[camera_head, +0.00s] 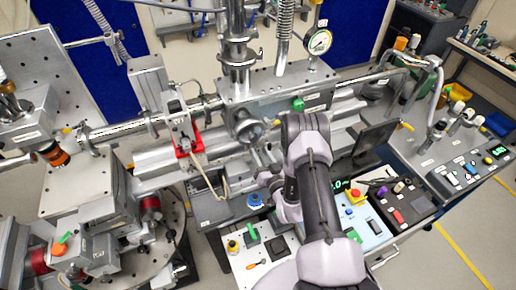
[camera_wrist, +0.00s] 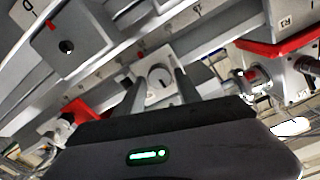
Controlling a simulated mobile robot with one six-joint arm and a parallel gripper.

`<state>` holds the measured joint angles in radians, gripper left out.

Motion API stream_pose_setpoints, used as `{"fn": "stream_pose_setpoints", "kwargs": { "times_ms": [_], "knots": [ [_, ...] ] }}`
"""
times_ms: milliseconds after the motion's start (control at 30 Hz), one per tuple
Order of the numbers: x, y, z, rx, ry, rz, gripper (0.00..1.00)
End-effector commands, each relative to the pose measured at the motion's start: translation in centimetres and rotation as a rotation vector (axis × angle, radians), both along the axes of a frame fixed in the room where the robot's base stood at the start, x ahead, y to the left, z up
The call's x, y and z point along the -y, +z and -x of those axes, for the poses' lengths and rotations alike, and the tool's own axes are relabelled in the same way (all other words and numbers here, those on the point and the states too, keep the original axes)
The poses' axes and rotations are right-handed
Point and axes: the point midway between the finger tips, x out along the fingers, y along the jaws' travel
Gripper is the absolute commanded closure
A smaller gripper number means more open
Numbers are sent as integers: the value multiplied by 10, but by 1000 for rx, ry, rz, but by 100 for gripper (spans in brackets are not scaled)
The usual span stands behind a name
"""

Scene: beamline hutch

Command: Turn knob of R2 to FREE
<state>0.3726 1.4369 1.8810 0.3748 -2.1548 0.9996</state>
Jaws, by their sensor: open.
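In the wrist view a small round grey knob (camera_wrist: 159,74) with a dark line across its face sits on a pale block. The two fingers of my gripper (camera_wrist: 161,90) stand apart, one on each side of the knob in the picture. I cannot tell whether they touch it. No R2 or FREE label is readable, so I cannot confirm which knob this is. In the head view my gripper (camera_head: 259,166) is beside the beam pipe assembly, partly hidden by my own arm, and the knob cannot be made out there.
A grey block (camera_wrist: 68,46) with a red mark and dark hole is up left in the wrist view. Red brackets (camera_wrist: 280,42) flank the area. In the head view a red clamp (camera_head: 184,140) is left of my gripper; a control panel (camera_head: 370,222) is at lower right.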

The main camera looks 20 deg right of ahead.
Motion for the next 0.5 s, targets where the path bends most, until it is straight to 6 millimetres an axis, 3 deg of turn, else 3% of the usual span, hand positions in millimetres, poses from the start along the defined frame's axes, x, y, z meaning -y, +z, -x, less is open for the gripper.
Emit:
{"fn": "stream_pose_setpoints", "kwargs": {
  "times_ms": [167, 367, 500],
  "knots": [
    [0, 0, 0, 0, 0, 0, 60],
    [0, 0, 0, 0, 0, 0, 97],
    [0, 0, 0, 0, 0, 1, 100]
  ]
}}
